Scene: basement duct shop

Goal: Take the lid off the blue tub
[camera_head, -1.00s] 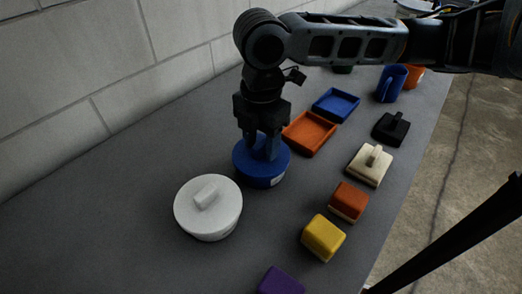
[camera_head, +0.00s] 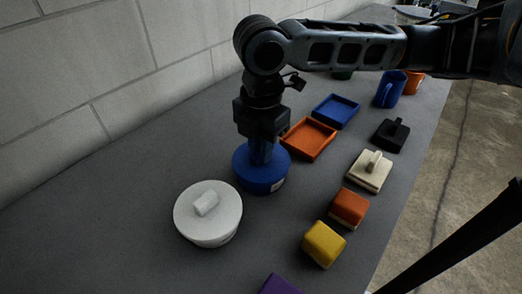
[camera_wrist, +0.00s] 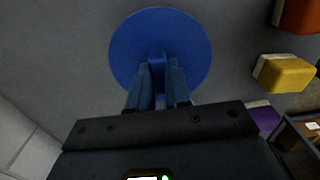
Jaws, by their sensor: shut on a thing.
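The blue tub (camera_head: 262,187) stands on the grey bench with its round blue lid (camera_head: 244,166) on top. In the wrist view the lid (camera_wrist: 190,35) is a full blue disc below my fingers, with its raised handle (camera_wrist: 156,58) between the fingertips. My gripper (camera_head: 263,158) points straight down over the lid's middle. In the wrist view my gripper (camera_wrist: 157,72) is shut on the lid's handle. The fingers hide part of the handle. I see no clear gap between lid and tub.
A white lidded tub (camera_head: 208,222) stands close at the front left. An orange tray (camera_head: 308,139) and a blue tray (camera_head: 336,111) lie behind. Orange (camera_head: 349,207) and yellow (camera_head: 323,243) blocks and a cream lidded box (camera_head: 369,171) line the right side. A block wall (camera_head: 80,60) runs along the left.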

